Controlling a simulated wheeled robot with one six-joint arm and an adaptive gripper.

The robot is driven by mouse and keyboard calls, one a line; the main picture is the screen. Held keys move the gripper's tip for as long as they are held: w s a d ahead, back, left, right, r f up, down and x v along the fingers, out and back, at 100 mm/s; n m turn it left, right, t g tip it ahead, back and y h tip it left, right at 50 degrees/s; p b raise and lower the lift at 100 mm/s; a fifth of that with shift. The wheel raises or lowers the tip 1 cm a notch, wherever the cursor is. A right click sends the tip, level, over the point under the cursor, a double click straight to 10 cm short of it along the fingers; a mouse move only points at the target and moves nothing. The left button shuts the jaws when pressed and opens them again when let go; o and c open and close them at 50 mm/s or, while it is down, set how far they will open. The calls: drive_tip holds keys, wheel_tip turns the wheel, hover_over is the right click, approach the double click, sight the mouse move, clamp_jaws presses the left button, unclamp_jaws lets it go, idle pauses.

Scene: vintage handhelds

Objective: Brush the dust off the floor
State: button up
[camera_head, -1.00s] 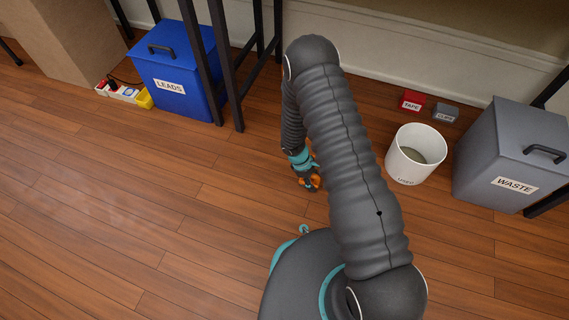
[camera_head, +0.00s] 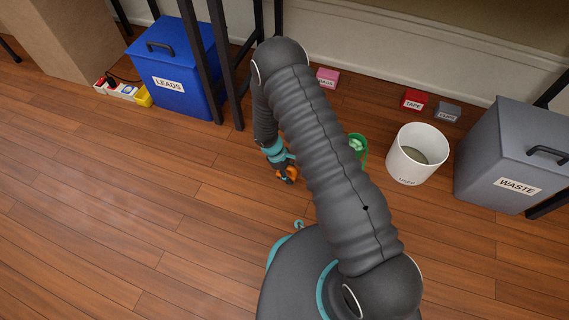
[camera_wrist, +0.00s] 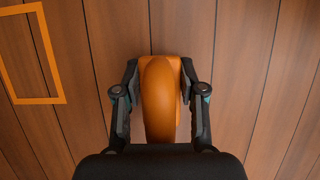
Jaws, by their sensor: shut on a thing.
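My gripper (camera_head: 283,165) hangs low over the wooden floor (camera_head: 150,240), left of my arm. It is shut on an orange, rounded thing (camera_head: 290,175), probably a brush, though no bristles show. In the wrist view my gripper (camera_wrist: 160,100) has its two fingers on either side of this orange thing (camera_wrist: 158,95), which hides the floor beneath it. Faint pale smudges, perhaps dust (camera_head: 95,197), show on the floor at the left of the head view, apart from my gripper.
A blue LEADS bin (camera_head: 180,75) and a power strip (camera_head: 122,91) stand back left. A white bucket (camera_head: 416,155), grey WASTE bin (camera_head: 510,155), green container (camera_head: 358,147) and small boxes stand right. An orange outline (camera_wrist: 42,50) marks the floor. The left floor is clear.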

sight(291, 167)
drive_tip(key=shift+w+a, duration=0.15)
drive_tip(key=shift+a, duration=0.3)
drive_tip(key=shift+r+p, duration=2.05)
drive_tip(key=shift+r, duration=1.95)
